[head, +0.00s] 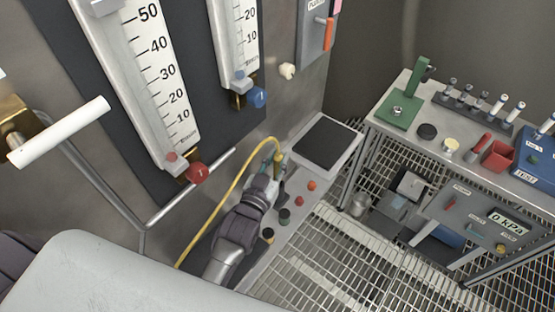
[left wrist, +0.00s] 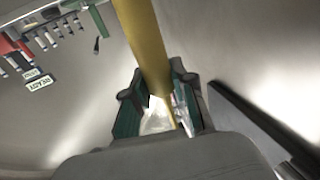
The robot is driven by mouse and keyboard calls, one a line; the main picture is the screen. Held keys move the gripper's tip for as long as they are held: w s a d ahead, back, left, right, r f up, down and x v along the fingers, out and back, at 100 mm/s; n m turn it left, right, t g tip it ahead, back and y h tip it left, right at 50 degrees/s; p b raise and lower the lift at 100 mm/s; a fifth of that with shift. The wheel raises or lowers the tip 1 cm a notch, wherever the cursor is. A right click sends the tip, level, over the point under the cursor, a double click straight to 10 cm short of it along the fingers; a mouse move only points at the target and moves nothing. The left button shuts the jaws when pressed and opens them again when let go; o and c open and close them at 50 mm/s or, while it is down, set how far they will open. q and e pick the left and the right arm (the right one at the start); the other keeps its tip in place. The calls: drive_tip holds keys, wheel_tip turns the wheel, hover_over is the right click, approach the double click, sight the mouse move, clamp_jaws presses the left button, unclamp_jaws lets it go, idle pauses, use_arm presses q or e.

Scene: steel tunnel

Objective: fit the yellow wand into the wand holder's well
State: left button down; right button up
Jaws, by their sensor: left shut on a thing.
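The yellow wand (left wrist: 147,45) runs up from between the fingers of my left gripper (left wrist: 158,105) in the left wrist view, and the fingers are shut on it. In the head view my left gripper (head: 275,168) is over the narrow grey ledge by the wall, and a small yellowish part of the wand (head: 278,155) shows at its fingers. A yellow hose (head: 232,182) arches from there down along the wall. I cannot make out the wand holder's well; the gripper and arm may hide it. My right gripper is not in view.
The ledge (head: 318,175) carries a dark pad (head: 325,142) and several coloured knobs close to my left arm. Gauges with a red knob (head: 198,173) and a blue knob (head: 258,97) hang on the wall. A crowded bench (head: 462,165) stands right; grating floor lies between.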

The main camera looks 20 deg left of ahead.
use_arm(q)
drive_tip(key=shift+f, duration=0.25)
drive_tip(key=shift+f, duration=0.2)
drive_tip(key=c, duration=1)
unclamp_jaws()
drive_tip(key=shift+o, duration=0.2)
drive_tip(key=shift+r, duration=0.25)
drive_tip(key=s+a+b, duration=0.1)
drive_tip(key=s+b, duration=0.1)
drive_tip(key=s, duration=1)
drive_tip(key=shift+b, duration=0.35)
